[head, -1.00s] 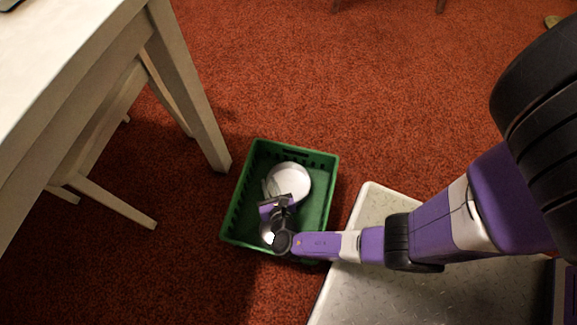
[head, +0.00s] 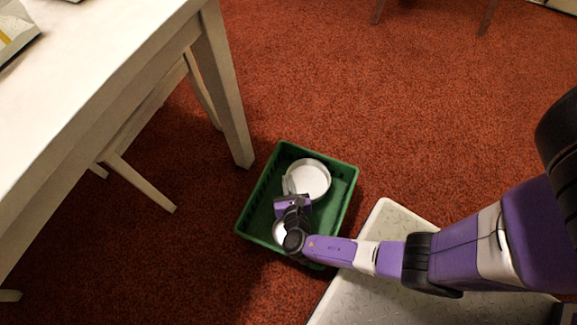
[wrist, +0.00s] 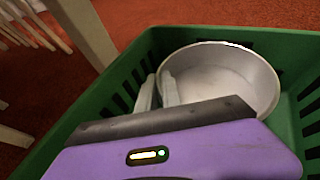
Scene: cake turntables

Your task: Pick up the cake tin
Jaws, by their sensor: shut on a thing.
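The cake tin (head: 311,180), a round pale metal pan, is at the far end of a green crate (head: 345,209). In the wrist view the tin (wrist: 222,78) shows its open top, with the crate's green walls (wrist: 300,45) around it. My gripper (head: 288,186) reaches down into the crate at the tin's left side. In the wrist view my gripper's fingers (wrist: 157,91) are shut on the tin's near-left wall, one on each side of the rim. Whether the tin's base touches the crate floor is hidden.
A second pale round thing (head: 279,231) lies in the crate under my wrist, mostly hidden. A white table (head: 110,75) with a leg (head: 226,95) stands at the left, a chair (head: 140,183) beneath it. Red carpet (head: 390,110) is clear beyond the crate.

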